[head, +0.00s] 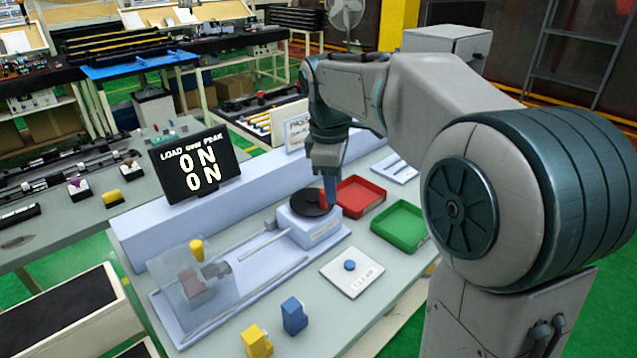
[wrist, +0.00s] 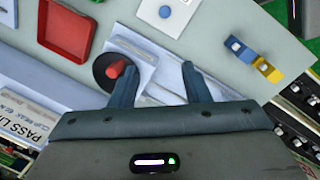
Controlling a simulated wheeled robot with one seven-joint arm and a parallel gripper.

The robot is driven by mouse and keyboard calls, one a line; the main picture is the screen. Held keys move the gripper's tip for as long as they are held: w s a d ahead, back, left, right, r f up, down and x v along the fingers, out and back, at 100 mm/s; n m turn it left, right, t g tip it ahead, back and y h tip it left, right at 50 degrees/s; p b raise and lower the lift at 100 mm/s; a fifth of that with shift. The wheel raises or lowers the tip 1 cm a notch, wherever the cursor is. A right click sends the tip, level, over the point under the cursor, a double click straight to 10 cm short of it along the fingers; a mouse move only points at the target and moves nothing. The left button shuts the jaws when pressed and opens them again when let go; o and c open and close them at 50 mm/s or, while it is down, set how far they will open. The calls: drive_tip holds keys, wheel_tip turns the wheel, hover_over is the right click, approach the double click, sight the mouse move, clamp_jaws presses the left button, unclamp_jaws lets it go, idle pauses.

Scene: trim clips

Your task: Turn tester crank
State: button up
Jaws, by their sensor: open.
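The tester (head: 250,275) is a long pale-blue bench fixture with a rail and a clear guard at its left end. Its crank is a black disc (head: 308,203) with a red handle (head: 323,200) on the block at the right end. In the wrist view the red handle (wrist: 116,69) stands on the black disc (wrist: 103,72), just left of the left finger. My gripper (wrist: 155,75) is open, with nothing seen between its fingers but the tester's pale surface. In the head view my gripper (head: 330,190) is pointing down beside the handle. The display (head: 195,165) reads 0 N on both lines.
A red tray (head: 360,197) and a green tray (head: 400,226) lie right of the tester. A white plate with a blue button (head: 350,265) is in front. A yellow clip (head: 256,341) and a blue clip (head: 294,316) stand at the front edge.

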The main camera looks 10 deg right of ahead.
drive_tip(key=w+r+n+g, duration=0.1)
drive_tip(key=w+r+n, duration=0.1)
drive_tip(key=w+n, duration=0.75)
drive_tip(key=m+y, duration=0.1)
approach(324, 208)
drive_tip(key=f, duration=0.4)
drive_tip(key=w+f, duration=0.1)
drive_tip(key=f, duration=0.1)
drive_tip(key=shift+f, duration=0.4)
clamp_jaws()
